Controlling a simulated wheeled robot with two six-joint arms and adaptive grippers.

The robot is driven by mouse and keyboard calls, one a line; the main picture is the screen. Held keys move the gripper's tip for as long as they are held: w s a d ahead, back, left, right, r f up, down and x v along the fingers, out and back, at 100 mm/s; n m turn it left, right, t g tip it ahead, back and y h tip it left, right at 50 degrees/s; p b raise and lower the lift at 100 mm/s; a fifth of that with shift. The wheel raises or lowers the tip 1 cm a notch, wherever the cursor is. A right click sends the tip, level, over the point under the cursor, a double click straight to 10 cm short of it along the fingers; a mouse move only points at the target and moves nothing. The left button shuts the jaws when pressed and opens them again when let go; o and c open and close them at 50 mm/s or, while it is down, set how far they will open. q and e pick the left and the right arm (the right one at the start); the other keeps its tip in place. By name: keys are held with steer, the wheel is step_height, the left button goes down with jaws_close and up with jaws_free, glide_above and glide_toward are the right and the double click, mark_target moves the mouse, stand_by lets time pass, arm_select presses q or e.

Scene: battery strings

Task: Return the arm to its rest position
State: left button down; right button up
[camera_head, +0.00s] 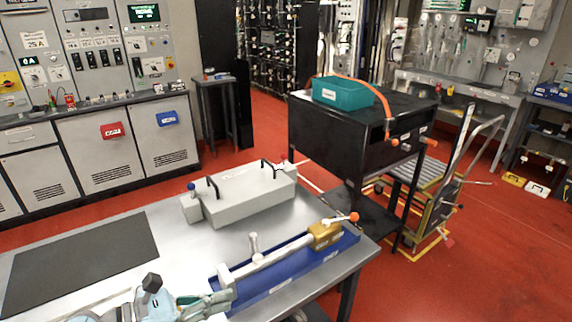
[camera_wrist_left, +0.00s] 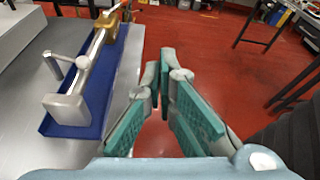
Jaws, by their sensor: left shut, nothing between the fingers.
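My left gripper (camera_head: 222,300) shows at the bottom of the head view, beside the near end of a blue tray (camera_head: 282,287) on the metal table. In the left wrist view its teal-padded fingers (camera_wrist_left: 165,68) come together at the tips with nothing between them. Red floor shows beyond the fingers. The blue tray (camera_wrist_left: 92,118) with its silver tool (camera_wrist_left: 72,102) lies left of the fingers, apart from them in that view. My right gripper is in neither view.
The metal table (camera_head: 178,238) also holds a grey box with black handles (camera_head: 250,195) and a dark mat (camera_head: 80,262). A black cart (camera_head: 335,130) bears a teal bin (camera_head: 343,94). Red floor (camera_head: 480,245) is open at the right.

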arm_select(q)
steer(key=w+a+r+n+t+y, duration=0.1)
steer(key=a+r+n+t+y, duration=0.25)
steer(key=r+n+t, duration=0.5)
steer(key=w+a+r+n+t+y, duration=0.15)
steer(key=a+r+n+t, duration=0.35)
steer(key=n, duration=0.7)
steer(key=s+a+f+n+g+y, duration=0.35)
steer(key=a+f+n+y, duration=0.7)
steer(key=n, duration=0.65)
steer(key=s+d+f+n+g+y, duration=0.1)
steer(key=s+f+n+g, duration=0.15)
steer(key=f, duration=0.35)
steer(key=s+f+n+g+y, duration=0.1)
steer(key=s+f+n+g, duration=0.1)
steer(key=s+f+g, duration=0.35)
steer(key=s+d+f+n+g+h, duration=0.35)
steer(key=s+d+f+g, duration=0.3)
steer(key=s+f, duration=0.5)
step_height(320, 180, down, 17)
steer(key=s+a, duration=0.1)
steer(key=a, duration=0.1)
steer(key=s+f+g, duration=0.2)
steer(key=s+f, duration=1.1)
steer(key=s, duration=0.1)
steer(key=shift+s+a+f+h, duration=0.15)
steer(key=shift+s+f+h, duration=0.15)
steer(key=shift+s+f, duration=0.05)
